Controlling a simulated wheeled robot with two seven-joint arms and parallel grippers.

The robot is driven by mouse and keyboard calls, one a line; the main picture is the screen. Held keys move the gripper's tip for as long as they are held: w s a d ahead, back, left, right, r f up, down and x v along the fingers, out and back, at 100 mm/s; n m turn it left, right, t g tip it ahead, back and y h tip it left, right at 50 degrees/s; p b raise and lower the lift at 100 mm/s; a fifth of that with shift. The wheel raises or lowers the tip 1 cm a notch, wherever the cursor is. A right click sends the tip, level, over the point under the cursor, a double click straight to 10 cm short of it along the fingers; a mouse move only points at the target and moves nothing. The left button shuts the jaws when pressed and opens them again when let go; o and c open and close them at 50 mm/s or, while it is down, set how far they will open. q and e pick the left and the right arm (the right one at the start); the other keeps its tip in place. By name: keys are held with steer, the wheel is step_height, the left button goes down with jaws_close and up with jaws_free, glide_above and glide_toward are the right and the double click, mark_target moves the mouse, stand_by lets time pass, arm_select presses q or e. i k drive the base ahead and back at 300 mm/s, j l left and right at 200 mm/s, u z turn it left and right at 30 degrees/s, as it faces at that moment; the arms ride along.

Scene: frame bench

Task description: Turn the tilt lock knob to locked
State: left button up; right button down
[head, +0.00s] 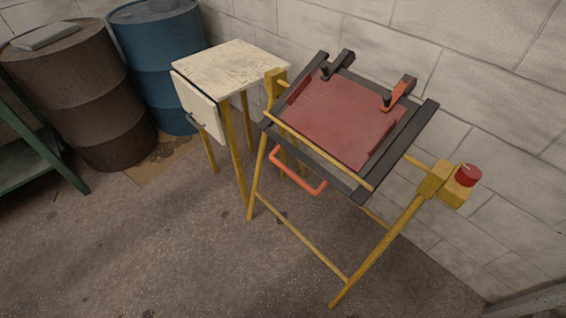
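The tilt lock knob (467,175) is a red round knob at the right side of the frame bench. It sits on a yellow bracket (440,186) at the top of the right leg. I cannot tell from this view whether it is set to locked. The frame bench holds a tilted black frame (400,140) with a red panel (335,115) in it. Two clamps, one black (338,65) and one orange (399,93), stand on its upper edge. An orange handle (300,172) hangs at the lower front edge. Neither of my grippers is in view.
A brown barrel (80,95) and a blue barrel (160,60) stand at the back left. A green shelf (25,165) is at the left edge. The front floor (170,260) is clear.

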mark_target(468, 175)
steer(key=z, duration=1.4)
